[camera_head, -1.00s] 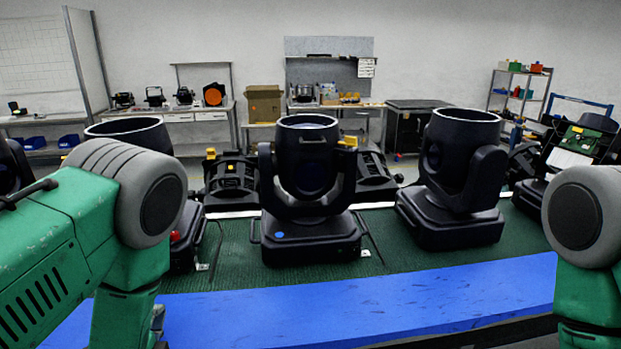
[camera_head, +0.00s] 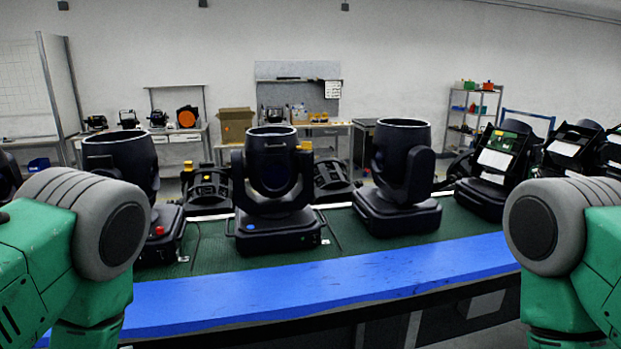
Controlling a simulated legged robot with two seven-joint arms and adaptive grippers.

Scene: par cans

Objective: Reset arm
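My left arm, green with a grey joint, comes in at the left of the head view. My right arm, in the same colours, comes in at the right. Both arms are bent, with their lower links running down out of the bottom of the picture. Neither gripper shows. In front stand black par cans on a green-topped table (camera_head: 345,232): a left one with a red dot (camera_head: 122,152), a middle one with a blue dot (camera_head: 272,165) and a right one (camera_head: 402,165). They stand upright and apart from my arms.
A blue edge strip (camera_head: 330,282) runs along the table's near side. More fixtures with open panels (camera_head: 497,165) stand at the right. Behind are workbenches, a cardboard box (camera_head: 235,124) and a shelf rack (camera_head: 472,115). The strip between my arms is clear.

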